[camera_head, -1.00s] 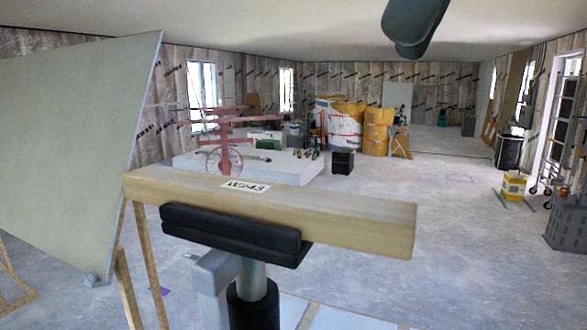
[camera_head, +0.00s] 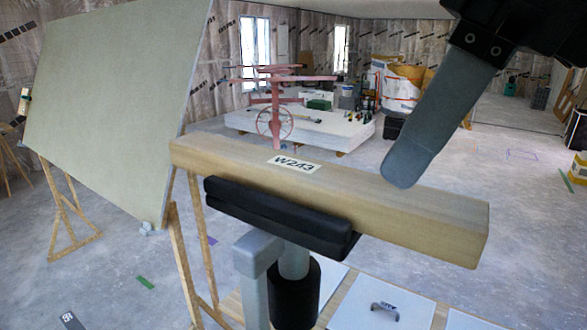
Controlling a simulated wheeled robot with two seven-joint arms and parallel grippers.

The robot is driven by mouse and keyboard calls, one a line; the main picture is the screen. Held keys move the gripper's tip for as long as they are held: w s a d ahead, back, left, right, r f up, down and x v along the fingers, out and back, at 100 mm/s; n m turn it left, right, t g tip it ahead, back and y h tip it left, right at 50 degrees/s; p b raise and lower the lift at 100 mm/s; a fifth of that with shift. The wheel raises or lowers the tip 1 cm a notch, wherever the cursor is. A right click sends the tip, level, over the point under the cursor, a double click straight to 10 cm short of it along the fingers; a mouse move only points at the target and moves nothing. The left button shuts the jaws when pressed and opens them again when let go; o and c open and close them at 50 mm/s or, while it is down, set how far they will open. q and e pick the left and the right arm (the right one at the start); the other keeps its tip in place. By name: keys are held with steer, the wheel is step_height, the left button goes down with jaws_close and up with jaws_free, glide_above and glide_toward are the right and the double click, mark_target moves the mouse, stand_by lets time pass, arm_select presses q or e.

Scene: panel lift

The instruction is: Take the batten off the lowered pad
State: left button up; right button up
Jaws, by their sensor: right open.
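The batten (camera_head: 350,195) is a long pale wooden beam with a white label reading W243. It lies across the black pad (camera_head: 278,218), which sits on a grey post with a black collar. The batten overhangs the pad at both ends, further on the right. My right gripper (camera_head: 405,175) comes in from the top right. One grey finger shows, pointing down over the right part of the batten; the other finger is hidden or out of frame. The gripper is open, and I cannot tell whether the finger touches the wood. My left gripper is not in view.
A large pale panel (camera_head: 120,110) leans on wooden trestles at the left. A red wheeled stand (camera_head: 275,105) and a low white platform (camera_head: 325,130) are behind the batten. Pale boards (camera_head: 385,300) lie below it. The floor at the right is mostly clear.

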mark_target(390, 190)
steer(key=p+x, duration=0.2)
steer(key=x, duration=0.2)
steer(key=shift+d, duration=0.2)
steer(key=shift+a+f, duration=0.15)
steer(key=shift+f, duration=0.2)
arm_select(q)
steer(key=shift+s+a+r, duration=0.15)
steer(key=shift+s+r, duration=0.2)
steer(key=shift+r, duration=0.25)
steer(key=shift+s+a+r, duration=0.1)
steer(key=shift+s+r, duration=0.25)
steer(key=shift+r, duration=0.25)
arm_select(e)
steer(key=c, duration=1.2)
